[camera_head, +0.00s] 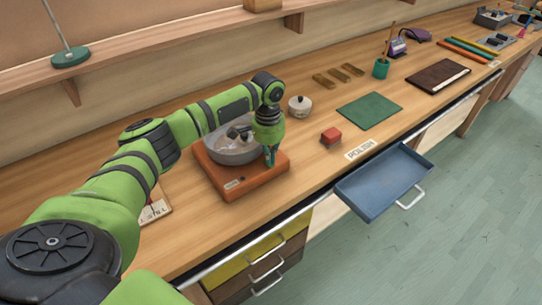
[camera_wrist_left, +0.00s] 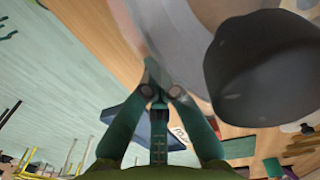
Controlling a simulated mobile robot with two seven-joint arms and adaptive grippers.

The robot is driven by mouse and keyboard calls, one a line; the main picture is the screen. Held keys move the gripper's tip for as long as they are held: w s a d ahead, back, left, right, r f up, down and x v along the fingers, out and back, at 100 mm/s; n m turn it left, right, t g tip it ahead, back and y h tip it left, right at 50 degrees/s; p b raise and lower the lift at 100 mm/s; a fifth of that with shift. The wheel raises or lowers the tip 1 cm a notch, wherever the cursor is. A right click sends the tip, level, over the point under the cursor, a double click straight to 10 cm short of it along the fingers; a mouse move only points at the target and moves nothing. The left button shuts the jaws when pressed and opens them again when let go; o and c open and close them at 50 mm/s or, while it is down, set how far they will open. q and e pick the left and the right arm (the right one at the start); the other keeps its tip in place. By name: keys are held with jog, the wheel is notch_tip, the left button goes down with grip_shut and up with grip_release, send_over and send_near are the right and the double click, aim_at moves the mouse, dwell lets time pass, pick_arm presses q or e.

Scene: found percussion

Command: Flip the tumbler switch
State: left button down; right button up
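An orange base (camera_head: 262,180) with a grey round drum or bowl (camera_head: 228,153) on it stands on the wooden bench; I take it to be the tumbler. A small pale plate (camera_head: 233,184) is on its front face; I cannot tell if it is the switch. My left gripper (camera_head: 270,160) points down at the right side of the base, beside the drum. In the left wrist view the left gripper's fingers (camera_wrist_left: 161,92) come together with nothing visible between them, close to a pale curved surface. Any contact is unclear. My right gripper is not in view.
A blue drawer (camera_head: 384,182) stands open at the bench front. A red block (camera_head: 331,136), a green mat (camera_head: 369,110) and a lidded white pot (camera_head: 300,106) lie to the right. A shelf (camera_head: 170,40) runs along the wall. Bench between them is clear.

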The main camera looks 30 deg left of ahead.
pick_arm(q)
jog(key=shift+s+r, duration=0.1)
jog(key=shift+r, duration=0.1)
notch_tip(320, 180, up, 4)
jog(key=p, duration=0.6)
jog(key=shift+r, duration=0.15)
jog(key=shift+w+a+r+b, duration=0.15)
jog(key=shift+w+r+b, duration=0.15)
jog(key=shift+b, duration=0.5)
notch_tip(320, 180, up, 9)
jog(key=b, duration=0.2)
jog(key=shift+s+f, duration=0.15)
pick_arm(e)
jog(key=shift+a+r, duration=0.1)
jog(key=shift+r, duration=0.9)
